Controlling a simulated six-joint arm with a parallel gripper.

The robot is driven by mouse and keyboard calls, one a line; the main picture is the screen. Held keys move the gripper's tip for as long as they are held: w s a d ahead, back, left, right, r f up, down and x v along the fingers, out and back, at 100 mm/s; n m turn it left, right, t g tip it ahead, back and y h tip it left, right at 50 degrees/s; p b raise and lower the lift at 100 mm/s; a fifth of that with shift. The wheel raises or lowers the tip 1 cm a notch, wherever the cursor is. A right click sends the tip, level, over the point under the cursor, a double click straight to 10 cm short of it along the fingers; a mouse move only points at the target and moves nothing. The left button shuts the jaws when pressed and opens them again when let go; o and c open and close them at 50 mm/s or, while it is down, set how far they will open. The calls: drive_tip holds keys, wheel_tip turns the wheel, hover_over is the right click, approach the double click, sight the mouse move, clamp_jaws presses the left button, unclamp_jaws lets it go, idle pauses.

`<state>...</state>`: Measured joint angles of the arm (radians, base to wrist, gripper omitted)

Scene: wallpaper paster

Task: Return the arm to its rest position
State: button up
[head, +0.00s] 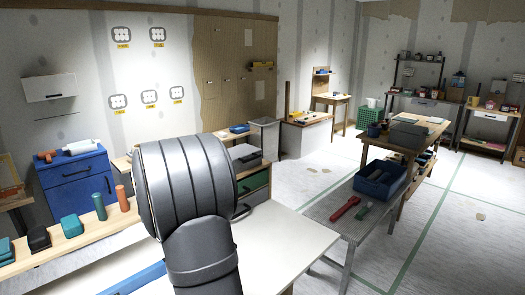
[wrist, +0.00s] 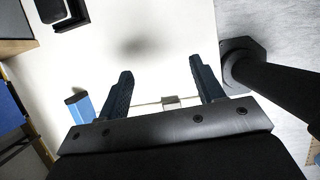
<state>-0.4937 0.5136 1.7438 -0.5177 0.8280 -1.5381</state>
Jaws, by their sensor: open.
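My gripper shows in the wrist view (wrist: 158,88), its two dark ribbed fingers spread apart with nothing between them. Below it is a white table top (wrist: 160,30), with a soft shadow on it. In the head view, my large grey arm link stands over the same white table (head: 285,240) and hides part of it. The gripper itself cannot be seen in the head view.
A blue cabinet (head: 75,180) stands at left, behind a ledge with several small items. A blue strip (head: 135,280) lies along the table's front left. At right, a grey bench (head: 335,207) holds a red tool (head: 344,209) and a blue bin (head: 380,180). Open floor lies beyond.

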drive_tip(key=shift+w+d, duration=0.75)
drive_tip(key=shift+w, duration=0.1)
drive_tip(key=s+a, duration=0.3)
drive_tip(key=s, duration=0.2)
drive_tip(key=s+a, duration=0.3)
drive_tip(key=s, duration=0.2)
drive_tip(key=s+a+r, duration=0.1)
drive_tip(key=s+a, duration=0.2)
drive_tip(key=s, duration=0.2)
drive_tip(key=shift+s, duration=0.25)
drive_tip(key=shift+s+a+f, duration=0.1)
drive_tip(key=shift+s+a, duration=0.2)
drive_tip(key=shift+s+a+f, duration=0.1)
drive_tip(key=shift+a+f, duration=0.3)
drive_tip(key=shift+a, duration=0.2)
